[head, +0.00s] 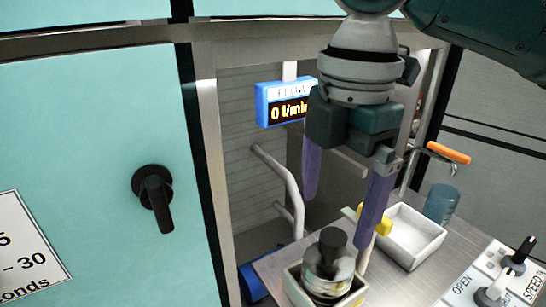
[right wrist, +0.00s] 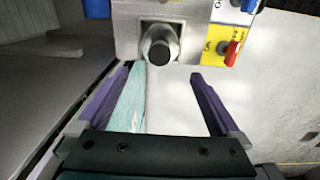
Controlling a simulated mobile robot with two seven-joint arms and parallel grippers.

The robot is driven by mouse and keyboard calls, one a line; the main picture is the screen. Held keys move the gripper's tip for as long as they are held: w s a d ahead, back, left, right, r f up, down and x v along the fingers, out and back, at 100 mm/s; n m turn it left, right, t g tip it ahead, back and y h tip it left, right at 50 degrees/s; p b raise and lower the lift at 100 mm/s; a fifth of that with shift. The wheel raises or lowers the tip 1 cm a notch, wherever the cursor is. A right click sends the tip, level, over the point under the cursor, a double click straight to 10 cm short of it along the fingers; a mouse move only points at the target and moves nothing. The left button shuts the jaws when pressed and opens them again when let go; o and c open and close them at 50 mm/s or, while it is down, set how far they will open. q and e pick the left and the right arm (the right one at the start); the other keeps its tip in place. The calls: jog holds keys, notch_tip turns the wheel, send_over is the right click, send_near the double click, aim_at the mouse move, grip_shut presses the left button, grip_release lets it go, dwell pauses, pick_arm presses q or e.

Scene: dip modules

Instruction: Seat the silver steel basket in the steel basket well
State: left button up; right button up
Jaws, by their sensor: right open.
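My right gripper (head: 341,212) is open and empty, its two purple fingers pointing down above the steel counter. It also shows in the right wrist view (right wrist: 161,80), with nothing between the fingers. Below it in the head view, a silvery round vessel (head: 322,283) with a dark knob on top sits inside a square pale tray (head: 292,284). I cannot tell whether this vessel is the silver steel basket. I cannot make out the steel basket well for sure. My left gripper is not in view.
A white open tray (head: 424,248) and a blue-grey cylinder (head: 440,203) stand right on the counter (head: 400,281). A flow display (head: 285,103), bent pipe (head: 279,178) and orange-handled lever (head: 449,152) are near the gripper. A switch panel (head: 500,281) is front right.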

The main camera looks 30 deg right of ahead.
jog(key=s+a+f+m+t+y, duration=0.25)
jog(key=s+a+f+m, duration=0.4)
jog(key=a, duration=0.35)
jog(key=s+d+f+m+h, duration=0.1)
jog(key=s+d+m+h, duration=0.1)
jog(key=s+d+m, duration=0.6)
jog(key=shift+s+m+t, duration=0.45)
jog(key=shift+s+m, duration=0.15)
jog(key=shift+m, duration=0.55)
jog(key=shift+h, duration=0.25)
